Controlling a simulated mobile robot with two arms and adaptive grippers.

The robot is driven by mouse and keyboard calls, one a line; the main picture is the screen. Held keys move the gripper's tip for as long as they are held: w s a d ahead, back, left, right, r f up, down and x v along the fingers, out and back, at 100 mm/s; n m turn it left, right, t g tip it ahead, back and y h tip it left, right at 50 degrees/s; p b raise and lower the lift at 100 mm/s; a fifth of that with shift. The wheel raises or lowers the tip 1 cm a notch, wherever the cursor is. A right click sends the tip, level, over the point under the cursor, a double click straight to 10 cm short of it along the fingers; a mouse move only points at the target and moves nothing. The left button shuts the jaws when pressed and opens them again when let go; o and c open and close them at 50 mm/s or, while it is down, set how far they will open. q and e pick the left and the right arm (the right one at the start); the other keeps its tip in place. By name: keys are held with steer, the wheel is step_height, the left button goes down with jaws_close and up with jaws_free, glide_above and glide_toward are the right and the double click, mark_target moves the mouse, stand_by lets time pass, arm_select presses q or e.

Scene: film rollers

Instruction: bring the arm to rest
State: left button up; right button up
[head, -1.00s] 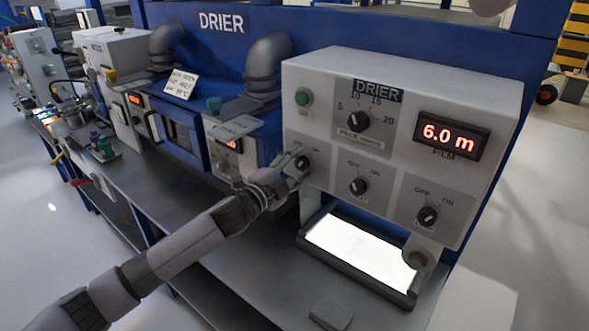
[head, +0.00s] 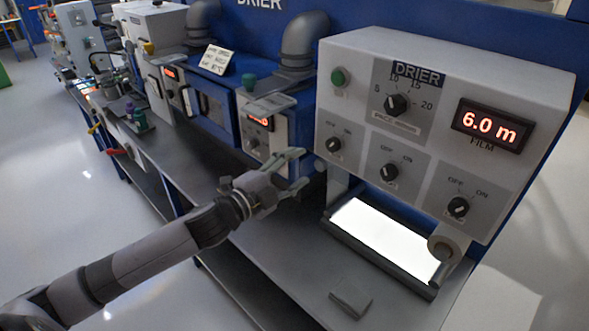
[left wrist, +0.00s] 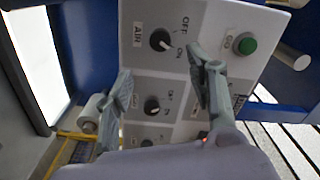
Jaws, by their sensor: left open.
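My left gripper (head: 296,170) is open and empty in the head view, in front of the drier line and left of the white control box (head: 420,150). Its fingers are apart from the box's left knob (head: 333,145). In the left wrist view the two fingers (left wrist: 160,85) spread before the box face, with the AIR knob (left wrist: 160,40) beyond and between them. The green button (left wrist: 247,45) shows to the right. My left arm reaches in from the lower left of the head view. My right gripper is not in view.
A lit white panel (head: 385,238) in a dark frame lies below the box. A small grey block (head: 350,298) sits on the bench (head: 290,265). The blue drier (head: 215,100) with pipes stands behind. Open floor (head: 60,180) lies to the left.

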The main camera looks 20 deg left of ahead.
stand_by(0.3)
arm_select(q)
steer(key=s+f+n+g+y, duration=0.2)
steer(key=s+f+n+y, duration=0.3)
steer(key=f, duration=0.5)
steer(key=s+d+f+n+g, duration=0.1)
steer(key=s+f+n+g, duration=0.35)
steer(key=s, duration=0.45)
steer(key=s+d+f+n+g+y, duration=0.1)
steer(key=s+f+n+g, duration=0.2)
steer(key=s+f, duration=0.35)
steer(key=s+d+f+n+g, duration=0.1)
steer(key=s+f+n+g, duration=0.3)
steer(key=s, duration=0.7)
step_height(320, 180, down, 26)
steer(key=g+b, duration=0.1)
steer(key=b, duration=0.1)
steer(key=s+a+f+g+b, duration=0.1)
steer(key=s+a+f+b, duration=0.1)
steer(key=s+f, duration=1.5)
step_height(320, 180, down, 4)
steer(key=shift+s+a+r+m+b, duration=0.1)
steer(key=shift+s+a+m+b, duration=0.25)
steer(key=shift+m, duration=0.1)
steer(key=shift+g, duration=0.25)
